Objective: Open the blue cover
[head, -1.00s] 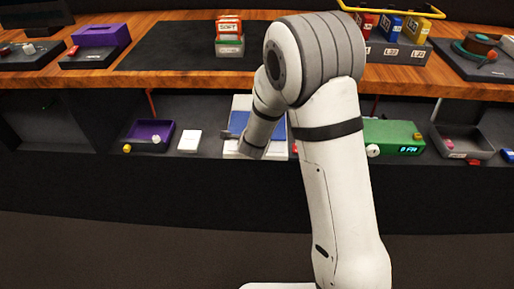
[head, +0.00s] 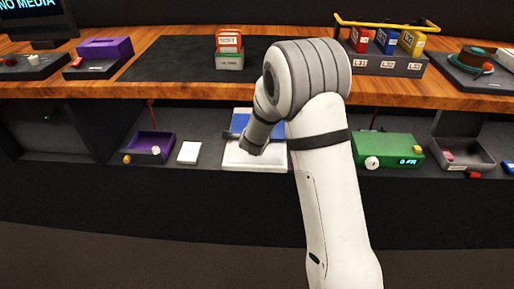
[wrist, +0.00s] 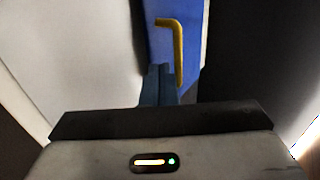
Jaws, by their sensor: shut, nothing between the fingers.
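The blue cover (head: 239,121) is on a white unit (head: 240,160) on the lower shelf, partly hidden behind my arm in the head view. In the wrist view the blue cover (wrist: 192,62) is a blue strip beside a pale surface, with a yellow bent handle (wrist: 179,50) on it. My gripper (wrist: 158,70) is shut and empty, its fingertips close to the handle's lower end at its left; I cannot tell whether they touch. In the head view the fingers are mostly hidden by my wrist.
On the lower shelf, a purple tray (head: 151,145) and a white box (head: 189,152) stand left of the unit. A green device (head: 388,148) and a grey tray (head: 465,153) stand right. The wooden counter (head: 180,87) overhangs the shelf.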

